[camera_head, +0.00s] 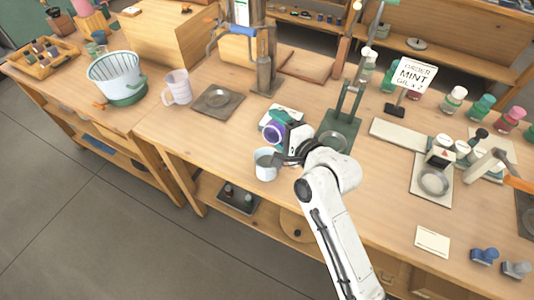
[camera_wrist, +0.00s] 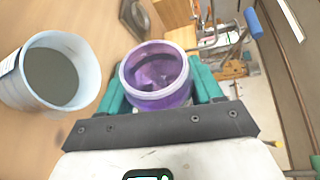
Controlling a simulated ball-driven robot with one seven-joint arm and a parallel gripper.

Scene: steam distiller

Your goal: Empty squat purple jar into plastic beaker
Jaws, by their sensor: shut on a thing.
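The squat purple jar (camera_head: 273,132) is held by my gripper (camera_head: 277,127) above the workbench. It looks tipped over, with its open mouth to the left. In the wrist view the jar (camera_wrist: 160,101) sits between the two teal fingers of my gripper (camera_wrist: 160,82), its mouth showing a dark purple inside; whether anything is left in it I cannot tell. A pale, cup-like plastic beaker (camera_head: 265,168) stands upright on the bench just below and left of the gripper. In the wrist view the beaker (camera_wrist: 85,95) is at the left, apart from the jar, with a grey interior.
A translucent jug (camera_head: 177,88) and a square plate (camera_head: 217,101) stand to the left. A green press stand (camera_head: 341,130) is close on the right. The bench front left of the beaker is clear.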

